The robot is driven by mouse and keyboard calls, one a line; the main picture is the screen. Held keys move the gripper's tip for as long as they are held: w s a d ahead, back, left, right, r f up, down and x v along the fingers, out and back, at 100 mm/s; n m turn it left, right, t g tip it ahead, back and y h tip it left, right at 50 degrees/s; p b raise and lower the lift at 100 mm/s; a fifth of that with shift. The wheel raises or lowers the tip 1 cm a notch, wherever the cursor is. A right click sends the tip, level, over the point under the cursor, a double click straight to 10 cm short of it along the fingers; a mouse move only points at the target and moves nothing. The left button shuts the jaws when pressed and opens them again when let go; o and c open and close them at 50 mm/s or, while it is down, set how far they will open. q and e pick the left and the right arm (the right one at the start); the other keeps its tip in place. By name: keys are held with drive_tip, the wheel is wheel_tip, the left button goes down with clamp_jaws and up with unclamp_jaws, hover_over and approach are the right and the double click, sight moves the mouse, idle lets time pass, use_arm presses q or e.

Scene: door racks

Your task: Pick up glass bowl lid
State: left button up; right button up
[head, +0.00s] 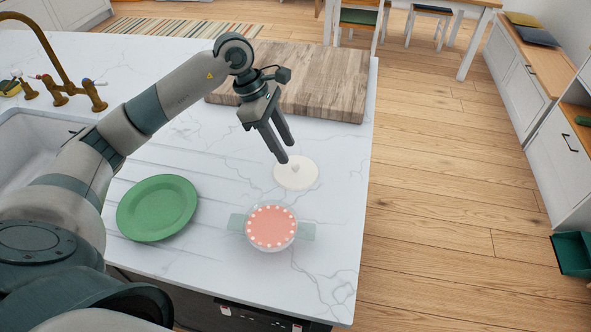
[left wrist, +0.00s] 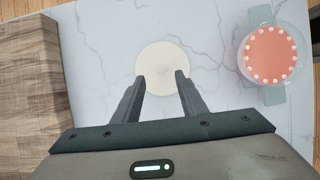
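The lid is a pale, round, cream-white disc (head: 297,174) with a small knob, lying on the marble counter; it also shows in the left wrist view (left wrist: 163,66). A glass bowl (head: 271,228) with pink contents ringed by white dots stands in front of it, with green side handles; the left wrist view shows it at the right (left wrist: 268,55). My left gripper (head: 284,152) is open and empty, pointing down just above the lid, its fingertips (left wrist: 161,79) on either side of the knob's line. Whether they touch the lid cannot be told. My right gripper is not in view.
A green plate (head: 157,208) lies left of the bowl. A wooden board (head: 320,82) lies behind the lid. A sink (head: 35,145) and brass tap (head: 45,45) are at the left. The counter's right edge is close to the lid.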

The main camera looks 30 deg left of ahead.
sight(295, 165)
use_arm(q)
drive_tip(key=shift+d+f+p, duration=0.55)
drive_tip(key=shift+f+p, duration=0.05)
drive_tip(key=shift+p, duration=0.25)
drive_tip(key=p+x, duration=0.1)
drive_tip(key=x, duration=0.1)
drive_tip(key=shift+d+f, duration=0.25)
drive_tip(key=shift+f, duration=0.15)
drive_tip(key=shift+d+f, duration=0.1)
drive_tip(key=shift+f, duration=0.3)
clamp_jaws()
